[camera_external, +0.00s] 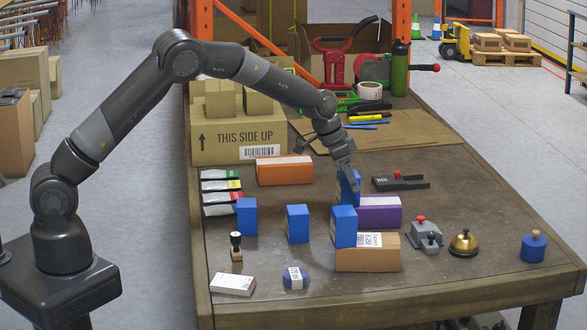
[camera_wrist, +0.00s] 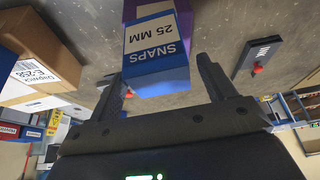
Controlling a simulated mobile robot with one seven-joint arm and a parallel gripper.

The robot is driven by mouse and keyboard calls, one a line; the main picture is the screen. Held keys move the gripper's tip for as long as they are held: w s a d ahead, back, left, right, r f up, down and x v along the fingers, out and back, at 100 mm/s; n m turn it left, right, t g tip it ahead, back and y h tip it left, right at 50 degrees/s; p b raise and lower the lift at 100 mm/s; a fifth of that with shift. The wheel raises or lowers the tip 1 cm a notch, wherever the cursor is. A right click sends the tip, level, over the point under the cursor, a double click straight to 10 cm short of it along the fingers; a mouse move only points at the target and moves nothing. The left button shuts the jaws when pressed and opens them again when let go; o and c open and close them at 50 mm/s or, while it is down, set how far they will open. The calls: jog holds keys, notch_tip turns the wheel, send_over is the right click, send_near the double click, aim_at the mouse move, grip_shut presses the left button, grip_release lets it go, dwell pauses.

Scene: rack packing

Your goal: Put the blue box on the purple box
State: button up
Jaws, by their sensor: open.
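A blue box (camera_external: 349,188) stands upright right below my gripper (camera_external: 347,172), at the left end of the purple box (camera_external: 388,212). In the wrist view, my gripper (camera_wrist: 168,75) is open, with one finger on each side of a blue box (camera_wrist: 155,82). A white label reading "SNAPS 25 MM" shows by it. Whether this blue box rests on the purple box or beside it is hard to tell. Another blue box (camera_external: 344,228) in front, apparently on a cardboard box (camera_external: 372,258), partly hides this spot. Two more blue boxes stand further left (camera_external: 297,224) (camera_external: 246,217).
An orange box (camera_external: 285,172) and a large carton (camera_external: 235,135) stand behind left. A black ink pad (camera_external: 400,183) lies behind right. A grey stapler-like item (camera_external: 426,238), brass bell (camera_external: 463,244) and blue jar (camera_external: 533,248) stand right. The table right of the purple box has free room.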

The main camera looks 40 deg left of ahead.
jog(key=v, duration=1.2)
jog(key=s+a+r+n, duration=0.1)
jog(key=s+a+r, duration=0.25)
jog(key=a, duration=0.25)
jog(key=s+a+r+n, duration=0.1)
jog(key=s+a+r, duration=0.2)
jog(key=a+r, duration=0.25)
jog(key=s+a+r+n+t, duration=0.1)
jog(key=s+a+r+n, duration=0.25)
jog(key=s+a, duration=0.7)
jog(key=s+a+f+n+y, duration=0.1)
jog(key=s+a, duration=0.3)
jog(key=s, duration=0.3)
jog(key=s+a+f+n+t+y, duration=0.1)
jog(key=s+a, duration=0.3)
jog(key=s, duration=0.3)
jog(key=s+a+f+n+y, duration=0.1)
jog(key=s+a, duration=0.2)
jog(key=s, duration=0.4)
jog(key=shift+a+f, duration=0.25)
jog(key=shift+a, duration=0.15)
jog(key=shift+o, duration=0.4)
jog(key=shift+n, duration=0.25)
